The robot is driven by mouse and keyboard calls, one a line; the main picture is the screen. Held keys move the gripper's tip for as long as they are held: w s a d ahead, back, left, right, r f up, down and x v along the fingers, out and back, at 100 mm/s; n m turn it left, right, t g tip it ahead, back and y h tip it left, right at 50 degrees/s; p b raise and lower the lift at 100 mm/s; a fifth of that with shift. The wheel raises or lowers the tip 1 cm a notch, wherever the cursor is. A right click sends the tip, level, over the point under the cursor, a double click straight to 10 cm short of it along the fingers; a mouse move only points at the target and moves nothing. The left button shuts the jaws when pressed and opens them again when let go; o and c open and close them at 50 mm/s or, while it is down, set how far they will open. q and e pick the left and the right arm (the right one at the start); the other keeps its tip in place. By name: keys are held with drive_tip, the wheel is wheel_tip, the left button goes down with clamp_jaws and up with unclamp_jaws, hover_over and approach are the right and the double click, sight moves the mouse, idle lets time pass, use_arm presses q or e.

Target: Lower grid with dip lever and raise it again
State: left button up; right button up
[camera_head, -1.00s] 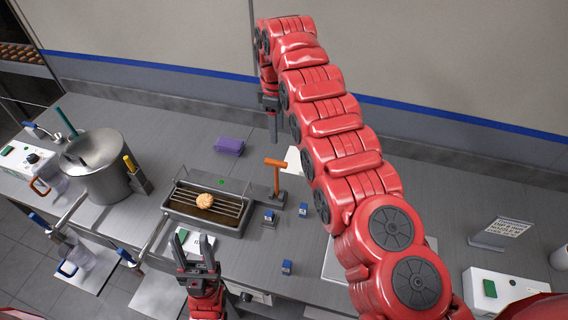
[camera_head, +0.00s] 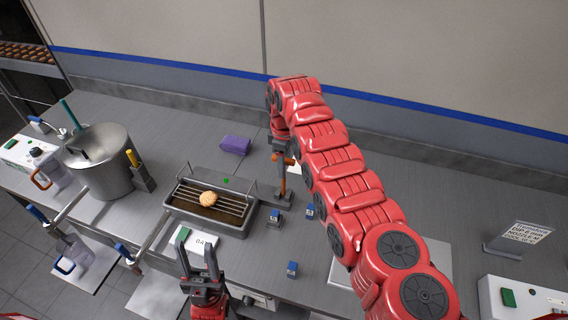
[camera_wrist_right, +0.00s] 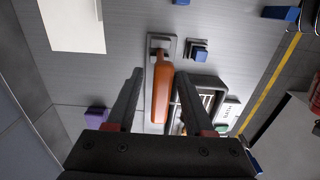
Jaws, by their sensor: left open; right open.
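The orange dip lever (camera_head: 282,187) stands on a small base at the right end of the dip basin (camera_head: 240,232). The wire grid (camera_head: 232,205) shows in the basin at about rim level, above dark liquid, with one round biscuit (camera_head: 208,198) on it. My right gripper (camera_head: 279,168) is open, pointing down over the lever and partly covering it. In the right wrist view the orange handle (camera_wrist_right: 161,92) lies between the two spread fingers, with no clear grip on it. My left gripper (camera_head: 201,250) is open and empty in front of the basin.
A purple block (camera_head: 236,145) lies behind the basin. Small blue-topped blocks (camera_head: 275,215) stand right of it, near the lever. A large metal pot (camera_head: 103,170) stands to the left. A labelled box with a green button (camera_head: 184,234) is in front of the basin.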

drive_tip(key=shift+s+a+f, duration=0.1)
drive_tip(key=shift+f, duration=0.7)
clamp_jaws()
drive_tip(key=shift+r, duration=0.1)
idle(0.8)
